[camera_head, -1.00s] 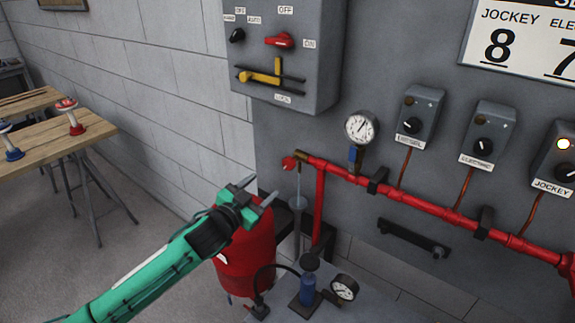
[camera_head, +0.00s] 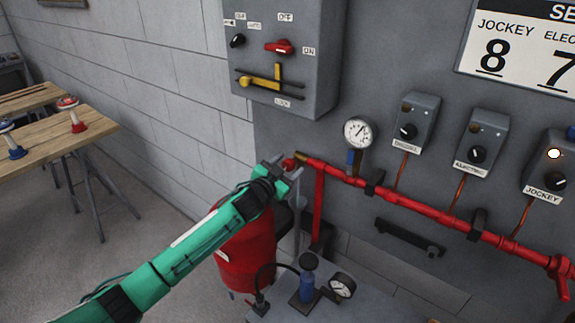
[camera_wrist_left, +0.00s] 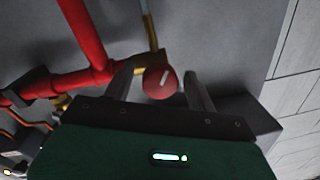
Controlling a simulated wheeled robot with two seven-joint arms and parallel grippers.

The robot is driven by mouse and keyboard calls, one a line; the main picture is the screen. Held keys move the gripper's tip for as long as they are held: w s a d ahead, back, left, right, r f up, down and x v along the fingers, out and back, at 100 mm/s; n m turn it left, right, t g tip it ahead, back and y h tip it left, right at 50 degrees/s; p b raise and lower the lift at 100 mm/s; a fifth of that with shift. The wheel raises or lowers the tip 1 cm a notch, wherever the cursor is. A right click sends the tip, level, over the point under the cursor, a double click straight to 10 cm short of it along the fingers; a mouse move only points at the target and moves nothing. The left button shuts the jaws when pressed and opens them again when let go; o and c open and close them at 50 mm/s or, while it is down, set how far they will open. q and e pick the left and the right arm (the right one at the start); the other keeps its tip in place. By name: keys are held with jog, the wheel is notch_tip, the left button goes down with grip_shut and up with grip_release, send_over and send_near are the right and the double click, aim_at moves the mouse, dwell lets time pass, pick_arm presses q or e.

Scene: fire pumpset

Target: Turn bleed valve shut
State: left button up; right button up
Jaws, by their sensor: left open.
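The bleed valve's round red knob (camera_head: 289,163) sits on a brass fitting at the left end of the red pipe (camera_head: 420,212). In the left wrist view the knob (camera_wrist_left: 159,83) shows its round face with a pale slanted mark, between my two fingers. My left gripper (camera_head: 283,169) is open at the knob, with one finger on either side of it. The fingers (camera_wrist_left: 159,72) show gaps beside the knob; whether either touches it I cannot tell. In the head view the gripper partly hides the knob. My right gripper is not in view.
A pressure gauge (camera_head: 358,132) with a blue-handled valve (camera_head: 353,160) stands on the pipe to the right. A grey control box (camera_head: 285,65) hangs above. A red tank (camera_head: 245,255) stands below my arm. A wooden table (camera_head: 45,142) is at the left.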

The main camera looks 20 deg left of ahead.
pick_arm(q)
jog(key=c, duration=1)
